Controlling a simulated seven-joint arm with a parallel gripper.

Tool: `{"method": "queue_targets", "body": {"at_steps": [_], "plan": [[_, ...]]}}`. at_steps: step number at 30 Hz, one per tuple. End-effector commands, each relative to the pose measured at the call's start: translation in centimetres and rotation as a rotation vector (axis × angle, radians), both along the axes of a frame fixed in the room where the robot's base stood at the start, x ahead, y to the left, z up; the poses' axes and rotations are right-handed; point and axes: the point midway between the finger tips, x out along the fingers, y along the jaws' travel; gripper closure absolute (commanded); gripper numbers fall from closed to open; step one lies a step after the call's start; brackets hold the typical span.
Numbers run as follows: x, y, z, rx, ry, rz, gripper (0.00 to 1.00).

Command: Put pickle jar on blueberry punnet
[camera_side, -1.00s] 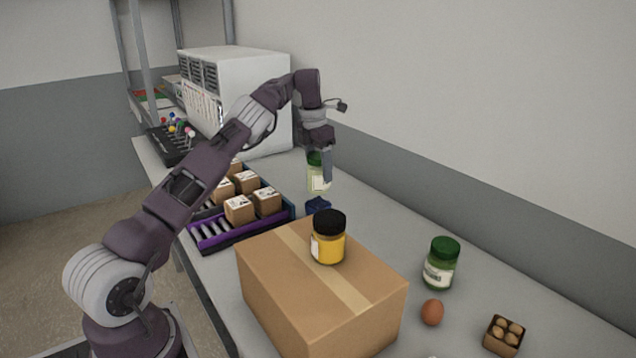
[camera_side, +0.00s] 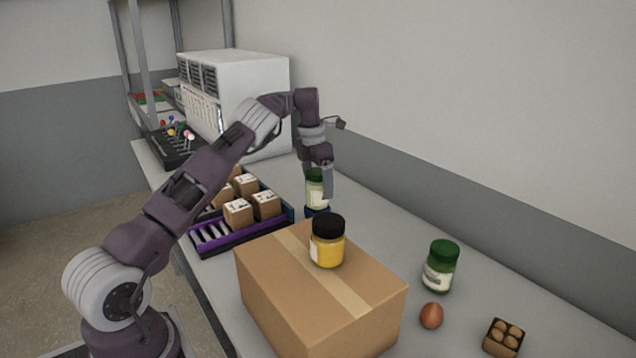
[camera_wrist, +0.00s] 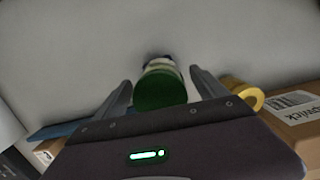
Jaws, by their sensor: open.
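A pickle jar (camera_side: 316,195) with a green lid and pale label stands upright, appearing to rest on the dark blue blueberry punnet (camera_side: 313,212), which is mostly hidden behind the carton and jar. My gripper (camera_side: 328,190) is lowered around the jar. In the wrist view, the jar's green lid (camera_wrist: 160,90) sits between the fingers of my open gripper (camera_wrist: 160,88), with gaps visible on both sides. The punnet is barely visible there beyond the jar.
A large carton (camera_side: 290,290) carries a yellow jar with a black lid (camera_side: 328,243) close in front. Another green-lidded jar (camera_side: 440,268), an egg (camera_side: 431,316) and an egg box (camera_side: 503,338) lie right. A purple-edged tray (camera_side: 218,238) holds small boxes at left.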

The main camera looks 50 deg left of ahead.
Motion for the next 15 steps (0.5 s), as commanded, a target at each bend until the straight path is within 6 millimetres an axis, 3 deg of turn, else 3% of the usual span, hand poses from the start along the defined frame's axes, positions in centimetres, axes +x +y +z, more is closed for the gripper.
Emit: {"method": "queue_targets", "body": {"at_steps": [5, 11, 15], "plan": [[0.0, 0.1, 1.1, 0.002, -0.002, -0.001, 0.18], [-0.6, 0.2, 5.4, 0.004, -0.003, -0.001, 0.18], [-0.7, 0.3, 6.9, 0.003, -0.004, 0.002, 0.18]]}}
